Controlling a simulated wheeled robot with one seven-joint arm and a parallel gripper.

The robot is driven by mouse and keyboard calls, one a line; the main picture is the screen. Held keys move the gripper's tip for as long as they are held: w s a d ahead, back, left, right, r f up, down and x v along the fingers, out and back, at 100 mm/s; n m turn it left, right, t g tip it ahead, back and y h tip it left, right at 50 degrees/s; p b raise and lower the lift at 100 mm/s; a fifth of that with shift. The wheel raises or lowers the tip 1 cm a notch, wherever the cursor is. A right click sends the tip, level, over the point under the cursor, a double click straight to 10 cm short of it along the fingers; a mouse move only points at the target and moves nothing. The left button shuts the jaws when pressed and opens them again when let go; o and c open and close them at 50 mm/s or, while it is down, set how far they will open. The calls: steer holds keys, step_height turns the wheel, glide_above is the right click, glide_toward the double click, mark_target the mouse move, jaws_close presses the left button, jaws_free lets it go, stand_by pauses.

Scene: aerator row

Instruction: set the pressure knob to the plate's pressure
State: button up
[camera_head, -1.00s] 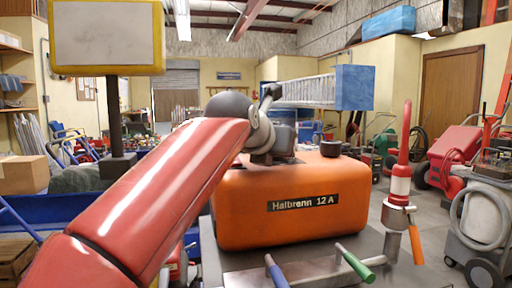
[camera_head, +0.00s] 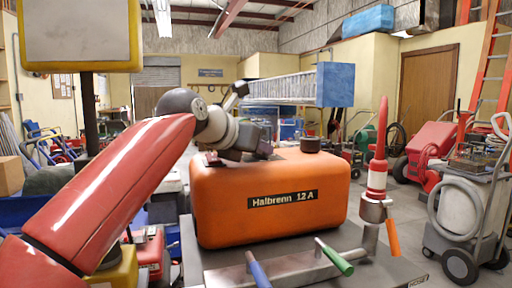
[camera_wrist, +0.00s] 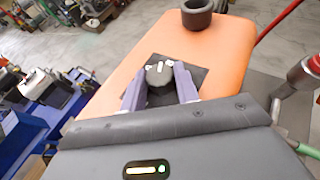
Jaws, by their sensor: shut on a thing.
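The grey pressure knob (camera_wrist: 158,75) sits on a dark square patch on top of the orange housing (camera_head: 268,222). In the wrist view my gripper (camera_wrist: 158,79) is shut on the knob, one purple-grey finger on each side. The knob has pale marks near its top edge; any scale or numbers around it are too small to read. In the head view my gripper (camera_head: 246,151) is low over the housing top, and the knob is hidden behind it. A black plate (camera_head: 282,201) on the housing's front reads "Halbrenn 12 A"; no pressure value is readable there.
A black cap (camera_head: 310,145) stands on the housing beside my gripper. Blue (camera_head: 258,274) and green (camera_head: 335,257) levers and a red-topped fitting with an orange handle (camera_head: 393,238) stand in front and right. A yellow-framed blank board (camera_head: 80,35) is at upper left.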

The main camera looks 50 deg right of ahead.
steer(key=o, duration=1)
steer(key=shift+a, duration=0.1)
steer(key=v, duration=0.7)
steer(key=shift+a+r, duration=0.15)
steer(key=shift+a, duration=0.15)
